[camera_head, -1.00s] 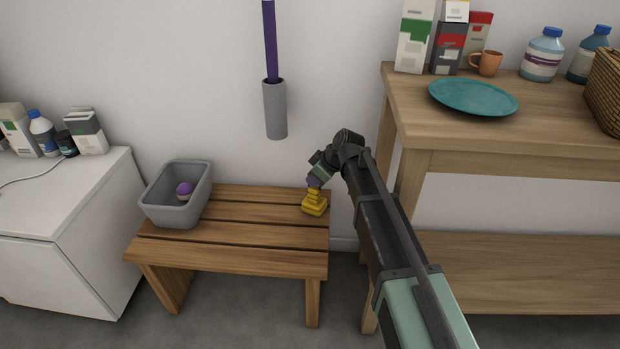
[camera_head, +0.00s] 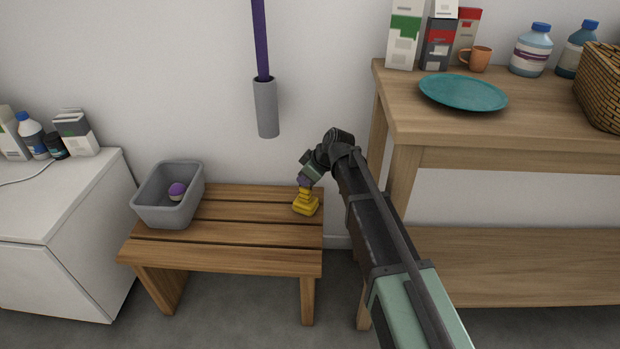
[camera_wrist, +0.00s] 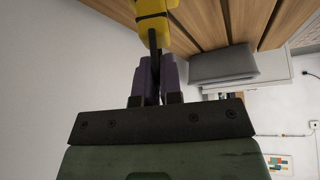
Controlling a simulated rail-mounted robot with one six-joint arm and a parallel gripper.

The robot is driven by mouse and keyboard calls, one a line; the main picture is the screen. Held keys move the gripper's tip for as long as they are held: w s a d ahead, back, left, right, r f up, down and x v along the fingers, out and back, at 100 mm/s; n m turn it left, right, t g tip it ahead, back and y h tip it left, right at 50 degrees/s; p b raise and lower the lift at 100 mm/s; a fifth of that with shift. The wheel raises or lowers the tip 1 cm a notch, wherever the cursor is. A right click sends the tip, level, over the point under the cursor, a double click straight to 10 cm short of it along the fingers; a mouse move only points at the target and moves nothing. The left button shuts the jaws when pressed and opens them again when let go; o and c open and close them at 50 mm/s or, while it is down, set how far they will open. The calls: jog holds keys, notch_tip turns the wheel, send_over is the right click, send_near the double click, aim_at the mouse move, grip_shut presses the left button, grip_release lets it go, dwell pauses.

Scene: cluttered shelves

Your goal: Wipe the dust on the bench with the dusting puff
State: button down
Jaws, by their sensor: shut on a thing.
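The wooden slatted bench (camera_head: 235,257) stands low against the wall. My gripper (camera_head: 304,182) is over its back right corner, tilted down, with purple fingers. It is shut on the dark handle of a yellow, stepped thing (camera_head: 305,206), which looks like the dusting puff. The yellow head is at the bench top near its right end; I cannot tell whether it presses on the slats. In the wrist view the dark handle runs between the purple fingers (camera_wrist: 155,72) to the yellow head (camera_wrist: 150,22), with the slats beyond. I cannot make out dust on the bench.
A taller wooden table (camera_head: 450,130) is close on the right, a white cabinet (camera_head: 60,215) on the left. A grey wall holder (camera_head: 266,108) hangs above. The middle slats are clear.

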jog(key=a, duration=0.7)
jog(key=shift+a, duration=0.2)
dwell(0.4)
jog(key=shift+d, duration=4.9)
